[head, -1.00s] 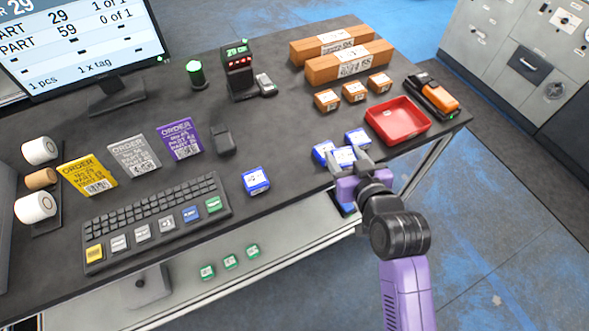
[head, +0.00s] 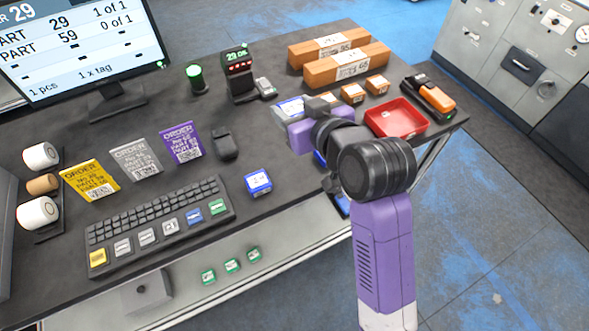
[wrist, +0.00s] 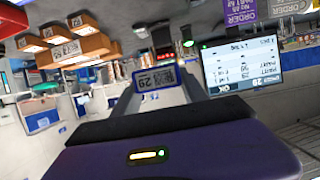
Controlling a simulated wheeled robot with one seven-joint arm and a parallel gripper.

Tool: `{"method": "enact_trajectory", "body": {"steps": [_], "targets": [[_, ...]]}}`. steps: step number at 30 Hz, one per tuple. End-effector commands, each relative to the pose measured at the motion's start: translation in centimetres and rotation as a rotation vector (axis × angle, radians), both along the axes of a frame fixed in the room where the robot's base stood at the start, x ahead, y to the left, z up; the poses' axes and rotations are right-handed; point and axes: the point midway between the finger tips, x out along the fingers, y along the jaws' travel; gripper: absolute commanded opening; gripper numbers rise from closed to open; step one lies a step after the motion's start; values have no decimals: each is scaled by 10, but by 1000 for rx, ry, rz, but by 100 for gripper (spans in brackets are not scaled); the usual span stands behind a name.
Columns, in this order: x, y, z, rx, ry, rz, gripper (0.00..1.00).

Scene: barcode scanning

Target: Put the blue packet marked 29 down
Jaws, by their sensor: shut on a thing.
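The blue packet marked 29 (wrist: 157,78) is held between the two fingers of my gripper (wrist: 157,92), its white label toward the wrist camera. In the head view the packet (head: 288,108) shows as a blue and white block at the fingertips, raised above the table. My gripper (head: 302,112) is shut on it, in front of the small orange boxes and right of the scanner stand. Another blue packet (head: 258,182) lies on the table right of the keyboard. My arm hides most of the other blue packets.
The scanner stand (head: 238,72) has a lit green display. A red tray (head: 397,118) stands at the right, beside an orange handheld device (head: 430,97). Long orange boxes (head: 345,65) lie at the back. The monitor (head: 80,50) lists parts 29 and 59. Bare table lies left of my gripper.

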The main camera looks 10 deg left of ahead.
Motion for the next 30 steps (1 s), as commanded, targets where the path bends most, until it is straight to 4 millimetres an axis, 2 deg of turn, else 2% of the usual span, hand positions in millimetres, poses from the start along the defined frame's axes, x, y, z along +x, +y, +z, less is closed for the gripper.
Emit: {"method": "enact_trajectory", "body": {"steps": [5,15,18,21,26,30], "targets": [[-1,0,-31,-3,7,1,3],[-1,0,-113,-1,6,0,3],[0,0,-131,0,4,-1,3],[-1,-1,-144,0,3,-2,3],[0,0,-155,-1,1,0,3],[-1,0,-175,-1,4,0,3]]}}
